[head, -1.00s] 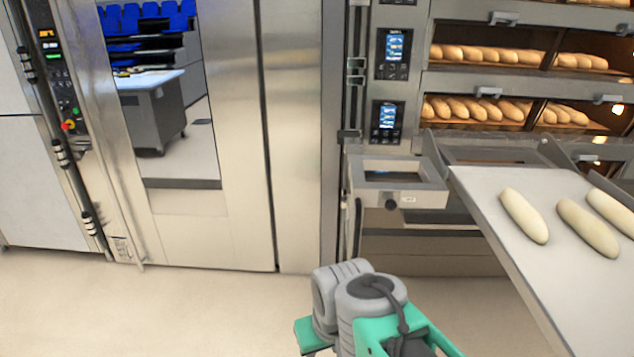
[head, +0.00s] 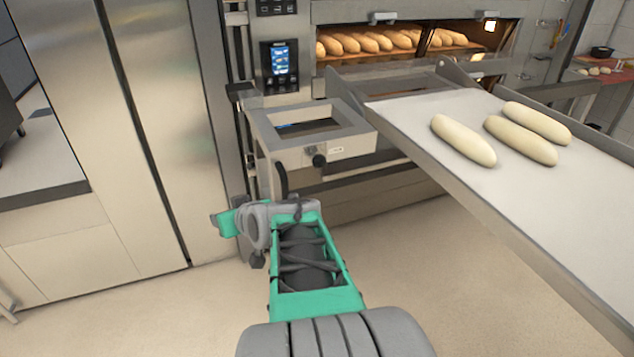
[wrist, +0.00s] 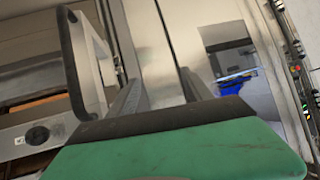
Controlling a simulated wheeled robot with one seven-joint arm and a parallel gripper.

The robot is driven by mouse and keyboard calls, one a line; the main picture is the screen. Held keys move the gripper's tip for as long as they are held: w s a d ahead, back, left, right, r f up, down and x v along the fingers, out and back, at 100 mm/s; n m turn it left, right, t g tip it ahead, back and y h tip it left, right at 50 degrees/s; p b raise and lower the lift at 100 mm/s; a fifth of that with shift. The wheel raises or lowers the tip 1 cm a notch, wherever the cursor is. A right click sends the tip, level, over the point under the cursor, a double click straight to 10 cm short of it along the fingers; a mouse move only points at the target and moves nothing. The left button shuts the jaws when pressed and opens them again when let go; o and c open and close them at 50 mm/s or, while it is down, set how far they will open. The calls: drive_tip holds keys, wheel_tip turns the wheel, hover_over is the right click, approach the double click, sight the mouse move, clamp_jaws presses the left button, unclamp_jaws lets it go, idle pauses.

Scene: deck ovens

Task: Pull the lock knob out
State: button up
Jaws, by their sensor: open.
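The lock knob (head: 319,160) is a small round black knob on the front face of a grey metal frame (head: 350,147) beside the ovens. In the wrist view a round black knob (wrist: 37,135) shows at the lower left, outside the space between the fingers. My gripper (wrist: 158,85) is open and empty, its two fingers apart beyond the green palm. In the head view my arm reaches forward below and left of the knob. The fingers cannot be made out clearly there. I see no contact with the knob.
A sloping loader tray (head: 440,195) with 3 pale loaves extends toward the right front. Deck ovens with baked loaves (head: 375,42) are behind. A tall steel cabinet (head: 150,110) stands left. A dark curved handle (wrist: 72,60) lies near the fingers. The floor in front is free.

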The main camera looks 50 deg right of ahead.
drive_tip(key=s+d+m+h+b, duration=0.1)
drive_tip(key=d, duration=0.4)
drive_tip(key=s+d+m+t+h+b, duration=0.1)
drive_tip(key=s+d+h, duration=0.1)
drive_tip(key=d, duration=0.3)
drive_tip(key=s+d+m+t+h+b, duration=0.1)
drive_tip(key=s+d+m+h, duration=0.1)
drive_tip(key=d, duration=0.3)
drive_tip(key=shift+f, duration=0.3)
drive_tip(key=m+h+b, duration=0.1)
drive_tip(key=m+h, duration=0.2)
drive_tip(key=h, duration=0.1)
approach(321, 166)
drive_tip(key=x, duration=0.3)
drive_tip(key=p+x, duration=0.1)
drive_tip(key=x, duration=0.6)
drive_tip(key=shift+w+d+r, duration=0.1)
drive_tip(key=shift+w+d, duration=0.05)
drive_tip(key=shift+w, duration=0.05)
drive_tip(key=shift+c, duration=0.3)
clamp_jaws()
